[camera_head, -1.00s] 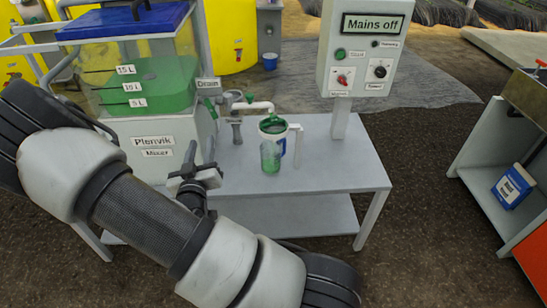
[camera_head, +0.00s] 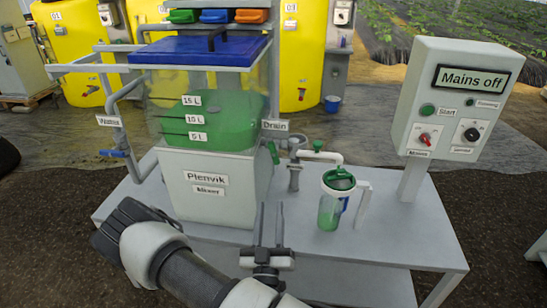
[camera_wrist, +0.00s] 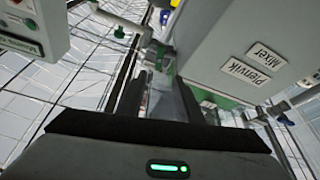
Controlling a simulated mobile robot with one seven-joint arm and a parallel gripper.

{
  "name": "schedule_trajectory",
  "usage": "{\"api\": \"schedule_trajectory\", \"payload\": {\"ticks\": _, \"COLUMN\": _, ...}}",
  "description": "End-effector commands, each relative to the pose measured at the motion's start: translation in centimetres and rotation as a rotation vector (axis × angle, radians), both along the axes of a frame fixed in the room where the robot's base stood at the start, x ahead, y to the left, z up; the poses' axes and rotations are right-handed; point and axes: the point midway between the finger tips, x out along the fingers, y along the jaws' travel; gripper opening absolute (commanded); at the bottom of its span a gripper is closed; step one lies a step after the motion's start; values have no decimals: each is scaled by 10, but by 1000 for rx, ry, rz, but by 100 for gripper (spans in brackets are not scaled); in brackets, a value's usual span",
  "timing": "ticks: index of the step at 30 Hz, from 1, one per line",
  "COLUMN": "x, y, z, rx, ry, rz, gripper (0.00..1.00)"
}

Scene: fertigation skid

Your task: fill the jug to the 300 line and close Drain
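The jug (camera_head: 331,208) stands upright on the bench under the spout (camera_head: 322,156). It is clear with a green lid, and green shows low inside; its lines are too small to read. The Drain label (camera_head: 275,124) is on the mixer's right side, with a green handle (camera_head: 273,152) just below it, tilted. A second green handle (camera_head: 317,146) sits on top of the spout pipe. My gripper (camera_head: 268,225) is in front of the mixer, left of the jug, fingers upward, apart and empty. The wrist view shows both fingers (camera_wrist: 153,80) with pipework beyond.
The Plenvik mixer (camera_head: 215,203) holds green liquid under a blue lid (camera_head: 200,50). The control box (camera_head: 450,100) reads "Mains off" and stands on a post at the right. Yellow tanks (camera_head: 75,50) stand behind.

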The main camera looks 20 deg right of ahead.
Motion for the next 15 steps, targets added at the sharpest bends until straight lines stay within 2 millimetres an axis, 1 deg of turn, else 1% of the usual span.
{"api": "schedule_trajectory", "payload": {"ticks": 2, "x": 0, "y": -1, "z": 0, "rx": -7, "ry": -7, "rz": 6, "gripper": 33}}
{"api": "schedule_trajectory", "payload": {"ticks": 5, "x": 8, "y": -5, "z": 5, "rx": -6, "ry": -11, "rz": 6, "gripper": 33}}
{"api": "schedule_trajectory", "payload": {"ticks": 8, "x": 23, "y": -13, "z": 12, "rx": -5, "ry": -12, "rz": 6, "gripper": 33}}
{"api": "schedule_trajectory", "payload": {"ticks": 15, "x": 66, "y": -36, "z": 32, "rx": -4, "ry": -12, "rz": 6, "gripper": 33}}
